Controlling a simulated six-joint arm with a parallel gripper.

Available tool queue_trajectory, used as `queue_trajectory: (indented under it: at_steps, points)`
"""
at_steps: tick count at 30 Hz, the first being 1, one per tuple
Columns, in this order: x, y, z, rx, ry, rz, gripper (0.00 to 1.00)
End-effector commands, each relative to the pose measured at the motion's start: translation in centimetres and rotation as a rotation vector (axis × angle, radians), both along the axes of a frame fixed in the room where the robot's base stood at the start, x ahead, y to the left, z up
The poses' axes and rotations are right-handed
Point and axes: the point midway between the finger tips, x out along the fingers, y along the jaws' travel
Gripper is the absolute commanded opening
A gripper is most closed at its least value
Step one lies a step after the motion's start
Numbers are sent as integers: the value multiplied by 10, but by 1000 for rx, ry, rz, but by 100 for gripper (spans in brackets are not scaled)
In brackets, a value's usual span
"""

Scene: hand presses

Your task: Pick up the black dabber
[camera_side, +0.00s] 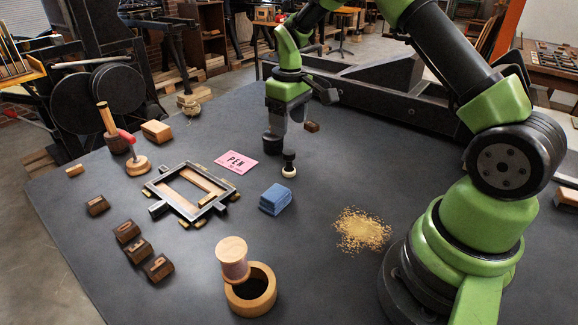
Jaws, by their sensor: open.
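The black dabber (289,163) stands upright on the dark table, with a black knob on top and a pale round base. My gripper (272,148) points down just left of the dabber in the picture, its tips near the height of the knob. It is open, and I see nothing held in it. The fingers overlap from this side, so the gap between them is hard to see. I cannot tell how far the gripper is from the dabber in depth.
A pink card (236,161) lies left of my gripper, beside a metal frame (190,193). A blue cloth stack (275,199) lies in front of the dabber. A small wooden block (312,127) is behind it. Sawdust-like grains (362,230) and a wooden ring (250,290) are nearer. The table right of the dabber is clear.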

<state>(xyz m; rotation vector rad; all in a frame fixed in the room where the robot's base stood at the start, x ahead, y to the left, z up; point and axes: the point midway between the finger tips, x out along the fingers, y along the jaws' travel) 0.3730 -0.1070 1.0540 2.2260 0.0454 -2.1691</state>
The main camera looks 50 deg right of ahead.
Motion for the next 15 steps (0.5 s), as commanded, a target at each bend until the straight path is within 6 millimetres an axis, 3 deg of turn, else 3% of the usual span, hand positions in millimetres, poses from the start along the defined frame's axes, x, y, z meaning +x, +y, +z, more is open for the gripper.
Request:
queue_trajectory:
  at_steps: [9,15]
  points:
    - [1,-6,-47,0,31,20,63]
    - [1,-6,-66,0,28,18,63]
